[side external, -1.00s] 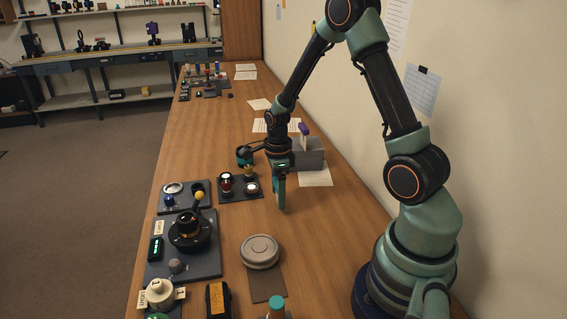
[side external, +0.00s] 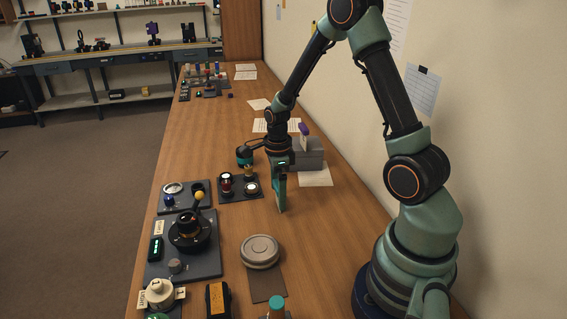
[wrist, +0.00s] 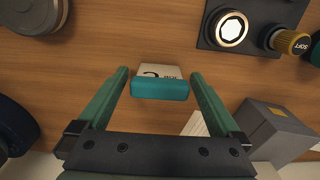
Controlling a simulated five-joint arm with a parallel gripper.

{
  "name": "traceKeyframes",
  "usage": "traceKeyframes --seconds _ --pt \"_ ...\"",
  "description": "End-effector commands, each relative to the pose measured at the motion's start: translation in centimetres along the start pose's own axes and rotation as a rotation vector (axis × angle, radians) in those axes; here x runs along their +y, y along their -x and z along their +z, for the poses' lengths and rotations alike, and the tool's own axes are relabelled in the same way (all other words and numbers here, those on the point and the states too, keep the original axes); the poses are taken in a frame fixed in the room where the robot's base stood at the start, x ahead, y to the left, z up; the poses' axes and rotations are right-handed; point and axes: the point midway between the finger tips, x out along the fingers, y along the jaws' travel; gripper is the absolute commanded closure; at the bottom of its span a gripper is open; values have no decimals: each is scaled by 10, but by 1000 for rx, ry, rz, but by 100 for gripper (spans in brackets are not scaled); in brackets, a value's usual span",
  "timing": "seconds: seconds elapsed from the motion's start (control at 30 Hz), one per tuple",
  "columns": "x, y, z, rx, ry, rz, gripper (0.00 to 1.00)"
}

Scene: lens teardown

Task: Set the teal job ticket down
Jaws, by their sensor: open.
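The teal job ticket (wrist: 160,88) is a pale card with dark print and a thick teal edge. In the wrist view it stands between the two green fingers of my gripper (wrist: 158,72), teal edge facing the camera, over bare wood. The fingers are open, with a gap on its left side and a narrower one on its right. In the side view my gripper (side external: 281,207) points straight down, fingertips low at the bench top. The ticket is mostly hidden there by the fingers, and I cannot see its lower edge.
A grey block (side external: 311,154) with a purple-topped ticket (side external: 304,130) stands behind my gripper. A round grey lidded dish (side external: 260,251) is nearer the camera. Bare wood surrounds the fingertips.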

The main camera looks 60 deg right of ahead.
Motion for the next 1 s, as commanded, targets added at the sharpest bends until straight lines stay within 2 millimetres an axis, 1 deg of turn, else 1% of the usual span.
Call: traceKeyframes --seconds 0.03,0.3,0.4,0.5,0.63,0.7,0.77,0.87,0.97,1.0 --pt "-1 9 0 -2 0 -6 0" --pt "-1 65 0 -3 0 -6 0" --pt "-1 82 0 -3 0 -6 0" --pt "0 95 0 -1 0 -3 0" --pt "0 105 0 -1 2 -2 0" --pt "2 110 2 -4 30 -8 0" --pt "5 116 4 -9 91 -21 0" --pt "16 133 13 -21 286 -64 0" --pt "34 155 23 -30 570 -128 0" --pt "42 163 26 -29 693 -156 0"
